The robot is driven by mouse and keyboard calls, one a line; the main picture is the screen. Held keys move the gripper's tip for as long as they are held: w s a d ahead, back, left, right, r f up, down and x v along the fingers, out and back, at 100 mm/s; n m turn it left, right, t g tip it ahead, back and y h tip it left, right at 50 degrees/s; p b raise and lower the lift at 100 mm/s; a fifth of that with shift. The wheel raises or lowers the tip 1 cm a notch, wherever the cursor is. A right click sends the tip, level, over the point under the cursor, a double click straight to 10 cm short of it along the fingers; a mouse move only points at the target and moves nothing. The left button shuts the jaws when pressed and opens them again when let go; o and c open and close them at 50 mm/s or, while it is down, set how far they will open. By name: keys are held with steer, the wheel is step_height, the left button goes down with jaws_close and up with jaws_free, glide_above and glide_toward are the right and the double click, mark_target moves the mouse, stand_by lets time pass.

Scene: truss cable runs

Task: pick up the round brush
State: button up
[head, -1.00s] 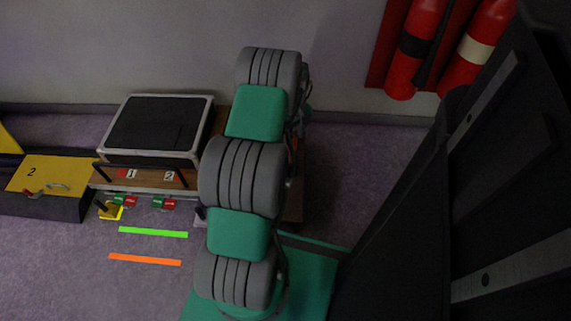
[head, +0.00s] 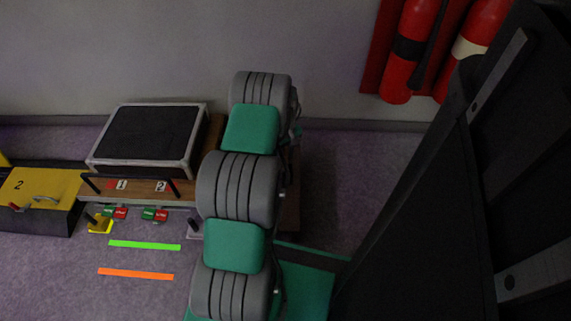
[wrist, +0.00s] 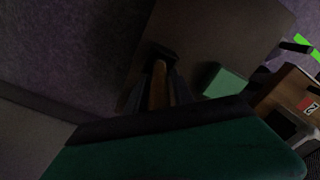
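My gripper (wrist: 161,92) shows in the wrist view as dark fingers pointing up the picture. A narrow brown rod-like thing (wrist: 160,85), possibly the handle of the round brush, lies between the fingers, with a dark blocky part at its far end. It is too dark to tell whether the fingers touch it. In the head view my grey and green arm hides my gripper, and I cannot make out the brush there.
A brown-grey surface (wrist: 215,35) lies beyond my fingers, with a green block (wrist: 223,82) close on the right. A wooden board (head: 150,190) with labels stands left of my arm, beside a black-topped box (head: 150,135). Red cylinders (head: 405,55) hang on the wall.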

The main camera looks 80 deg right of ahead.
jaws_close()
stand_by(0.3)
